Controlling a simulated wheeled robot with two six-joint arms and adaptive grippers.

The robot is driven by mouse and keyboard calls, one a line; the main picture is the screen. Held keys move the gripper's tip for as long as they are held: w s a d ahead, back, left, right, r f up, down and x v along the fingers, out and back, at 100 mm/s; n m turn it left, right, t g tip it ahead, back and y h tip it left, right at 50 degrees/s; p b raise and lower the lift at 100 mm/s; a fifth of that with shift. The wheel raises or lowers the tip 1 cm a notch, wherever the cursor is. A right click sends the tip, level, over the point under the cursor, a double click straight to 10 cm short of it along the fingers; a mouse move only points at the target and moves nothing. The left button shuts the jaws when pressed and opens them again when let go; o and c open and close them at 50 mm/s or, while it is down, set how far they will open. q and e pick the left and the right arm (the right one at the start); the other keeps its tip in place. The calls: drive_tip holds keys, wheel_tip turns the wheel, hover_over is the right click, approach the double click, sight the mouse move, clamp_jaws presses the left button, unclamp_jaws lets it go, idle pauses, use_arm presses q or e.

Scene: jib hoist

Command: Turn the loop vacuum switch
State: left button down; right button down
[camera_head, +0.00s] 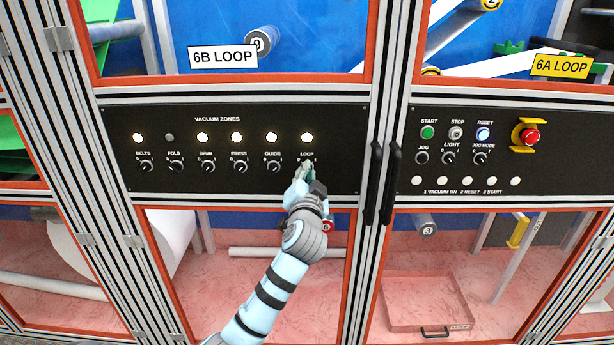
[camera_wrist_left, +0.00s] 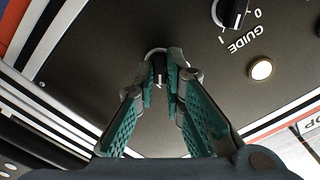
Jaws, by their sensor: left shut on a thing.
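The loop vacuum switch is a black rotary knob on the dark vacuum zones panel (camera_head: 230,185), under the LOOP label, at the right end of the row. In the head view my left gripper (camera_head: 304,173) covers most of it. In the left wrist view the loop switch (camera_wrist_left: 157,67) shows between the green fingertips of my left gripper (camera_wrist_left: 160,80), which is shut on it. The lamp above the LOOP label (camera_head: 307,137) is lit. The switch's exact angle is hard to read behind the fingers. My right gripper is in neither view.
The guide switch (camera_head: 273,167) is the nearest knob to the left; it also shows in the left wrist view (camera_wrist_left: 234,12). The fold lamp (camera_head: 169,137) is dark; the other zone lamps are lit. Black door handles (camera_head: 374,185) stand just right of my gripper.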

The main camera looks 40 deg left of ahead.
use_arm(q)
drive_tip(key=shift+n+b, duration=4.35)
drive_tip(key=shift+n, duration=4.15)
drive_tip(key=c, duration=1.7)
unclamp_jaws()
drive_tip(key=shift+s, duration=0.1)
drive_tip(key=v, duration=1.2)
